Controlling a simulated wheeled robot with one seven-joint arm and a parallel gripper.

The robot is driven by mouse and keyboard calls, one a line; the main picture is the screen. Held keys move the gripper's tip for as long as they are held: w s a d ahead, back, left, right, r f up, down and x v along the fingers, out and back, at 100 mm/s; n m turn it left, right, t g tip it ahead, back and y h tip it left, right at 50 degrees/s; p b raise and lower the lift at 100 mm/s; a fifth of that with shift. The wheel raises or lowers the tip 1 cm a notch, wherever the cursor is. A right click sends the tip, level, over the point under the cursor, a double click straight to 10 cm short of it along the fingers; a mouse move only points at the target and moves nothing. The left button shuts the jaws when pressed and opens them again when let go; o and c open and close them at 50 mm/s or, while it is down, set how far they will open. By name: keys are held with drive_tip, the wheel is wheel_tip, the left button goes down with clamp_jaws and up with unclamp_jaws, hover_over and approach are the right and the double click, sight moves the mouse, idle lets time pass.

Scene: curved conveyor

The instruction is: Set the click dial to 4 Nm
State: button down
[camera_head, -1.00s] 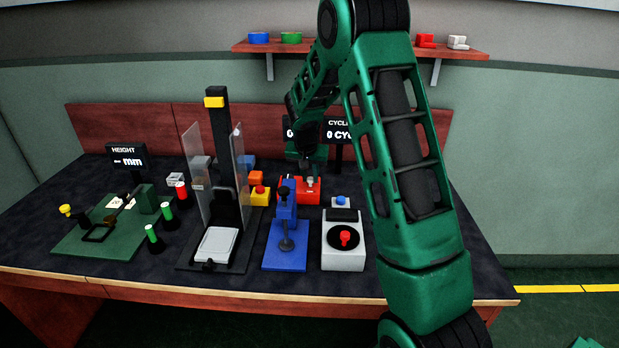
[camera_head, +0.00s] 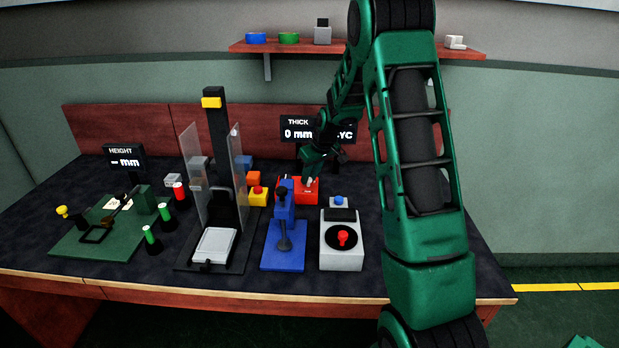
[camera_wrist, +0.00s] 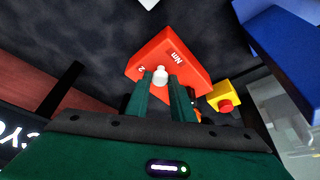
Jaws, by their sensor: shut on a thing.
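The click dial is a red box (camera_head: 297,194) at the back middle of the bench, behind the blue press (camera_head: 285,230). In the wrist view the red box (camera_wrist: 170,55) has a white knob (camera_wrist: 160,75) on its face and the markings "2" and "Nm". My gripper (camera_wrist: 164,80) has its two dark green fingers on either side of the white knob, shut on it. In the head view my gripper (camera_head: 310,179) reaches down to the box from the upper right. The other scale marks and the pointer's setting cannot be made out.
A yellow box with a red button (camera_head: 258,195) stands just left of the dial. A grey box with a red knob (camera_head: 342,240) is at the front right. Displays (camera_head: 300,130) stand behind. A clear-sided stand (camera_head: 215,200) is to the left.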

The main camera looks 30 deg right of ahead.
drive_tip(key=shift+s+d+f+n+y, duration=0.15)
drive_tip(key=shift+n+y, duration=0.15)
drive_tip(key=shift+n, duration=0.3)
drive_tip(key=c, duration=1.5)
unclamp_jaws()
drive_tip(key=shift+c, duration=0.2)
drive_tip(key=a+v, duration=0.1)
drive_tip(key=v, duration=0.9)
drive_tip(key=shift+d+r, duration=0.45)
